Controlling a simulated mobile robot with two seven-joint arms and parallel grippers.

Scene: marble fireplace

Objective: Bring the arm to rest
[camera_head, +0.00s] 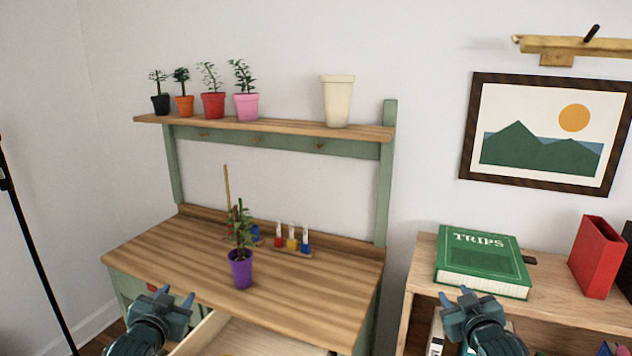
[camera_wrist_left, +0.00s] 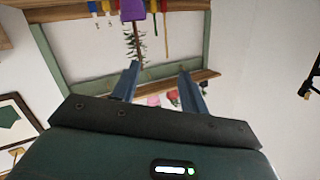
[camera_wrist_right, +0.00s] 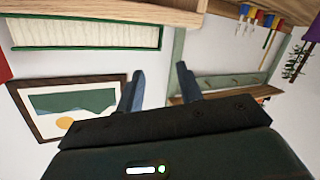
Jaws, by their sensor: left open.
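My left gripper (camera_head: 174,295) is at the lower left of the head view, in front of the potting bench's front edge. Its fingers stand apart with nothing between them in the left wrist view (camera_wrist_left: 158,82). My right gripper (camera_head: 464,296) is in front of the low shelf with the green book. Its fingers are apart and empty in the right wrist view (camera_wrist_right: 163,85). Both grippers are clear of the objects around them. The arms behind the grippers are mostly out of view.
The wooden bench (camera_head: 320,290) bears a purple pot with a plant (camera_head: 240,268) and a rack of coloured tubes (camera_head: 293,250). An open drawer (camera_head: 250,338) juts out near my left gripper.

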